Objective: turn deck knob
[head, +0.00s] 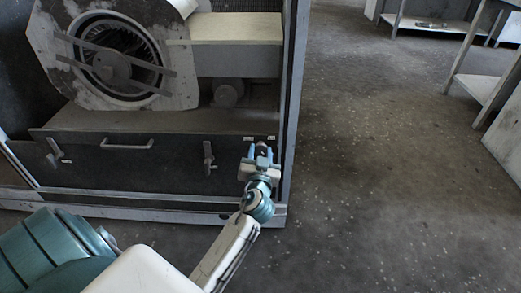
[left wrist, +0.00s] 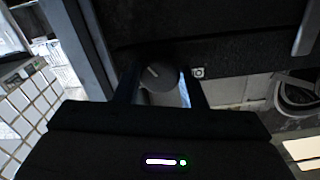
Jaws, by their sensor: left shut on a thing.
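The deck knob (left wrist: 160,75) shows in the left wrist view as a round grey knob with a pale pointer line on its face. My left gripper (left wrist: 161,92) has one dark finger on each side of the knob and is shut on it. In the head view my left gripper (head: 260,151) is at the right end of the dark deck front (head: 135,165), below the blower. There the fingers mostly hide the knob. My right gripper is in neither view.
The round blower (head: 117,60) stands above the deck in a metal frame (head: 292,90). The deck front carries a bar handle (head: 127,145) and a latch (head: 208,158) left of my gripper. The floor (head: 390,170) to the right is clear, with metal tables beyond.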

